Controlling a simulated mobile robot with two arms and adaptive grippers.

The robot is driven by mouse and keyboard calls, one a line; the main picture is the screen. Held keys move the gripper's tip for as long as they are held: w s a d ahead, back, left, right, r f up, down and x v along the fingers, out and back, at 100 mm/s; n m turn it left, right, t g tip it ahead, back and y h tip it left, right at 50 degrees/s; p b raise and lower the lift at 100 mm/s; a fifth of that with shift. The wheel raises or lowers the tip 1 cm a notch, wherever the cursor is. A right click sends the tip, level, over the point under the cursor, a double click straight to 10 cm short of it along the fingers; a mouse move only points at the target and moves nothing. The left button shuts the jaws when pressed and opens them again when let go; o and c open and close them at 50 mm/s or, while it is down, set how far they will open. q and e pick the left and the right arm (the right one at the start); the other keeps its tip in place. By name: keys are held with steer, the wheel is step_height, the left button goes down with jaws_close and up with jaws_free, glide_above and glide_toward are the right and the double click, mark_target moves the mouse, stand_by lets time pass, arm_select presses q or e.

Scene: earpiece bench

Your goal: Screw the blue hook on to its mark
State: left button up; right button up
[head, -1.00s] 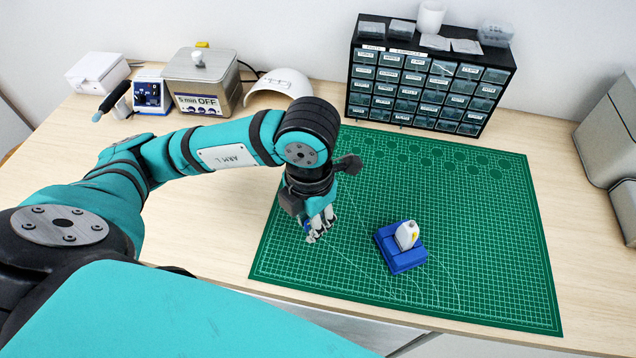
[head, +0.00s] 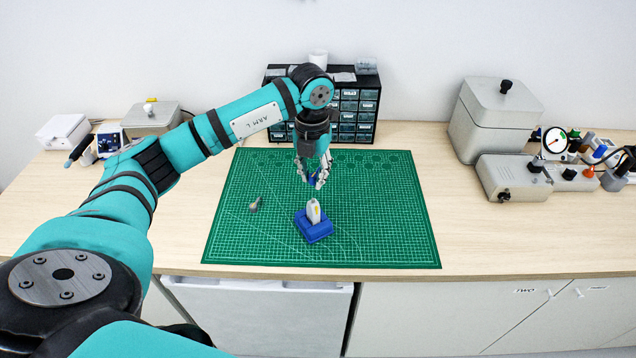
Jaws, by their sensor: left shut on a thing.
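My left gripper (head: 313,181) points down over the green mat, just behind the blue holder. It is shut on a small blue piece, apparently the blue hook (head: 313,179), mostly hidden between the fingers. The white earpiece (head: 314,211) stands upright in the blue holder (head: 314,231), with a small yellow spot on its side. The hook looks apart from the earpiece, but the gap is hard to judge. The mark for the hook cannot be made out for certain. My right gripper is not in view.
A small grey piece (head: 255,205) lies on the green cutting mat (head: 390,235), left of the holder. A drawer cabinet (head: 357,112) stands behind the mat. Grey machines (head: 497,130) stand at the right. The mat's right side is clear.

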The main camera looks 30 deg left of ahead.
mark_target(313, 199)
arm_select(q)
steer(key=shift+w+a+f, duration=0.1)
steer(key=shift+a+f, duration=0.05)
steer(key=shift+a, duration=0.1)
steer(key=shift+d+f, duration=0.1)
steer(key=shift+d, duration=0.1)
steer(key=shift+f+b, duration=0.6)
steer(key=shift+b, duration=0.15)
steer(key=shift+f+b, duration=0.5)
steer(key=shift+f, duration=0.25)
steer(key=shift+f+b, duration=0.45)
steer(key=shift+f, duration=0.1)
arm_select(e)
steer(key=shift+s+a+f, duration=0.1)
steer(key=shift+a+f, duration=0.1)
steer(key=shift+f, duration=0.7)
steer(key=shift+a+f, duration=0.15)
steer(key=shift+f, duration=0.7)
arm_select(q)
steer(key=shift+f, duration=0.1)
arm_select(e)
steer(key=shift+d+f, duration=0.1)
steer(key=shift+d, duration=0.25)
arm_select(q)
steer(key=shift+f+b, duration=0.55)
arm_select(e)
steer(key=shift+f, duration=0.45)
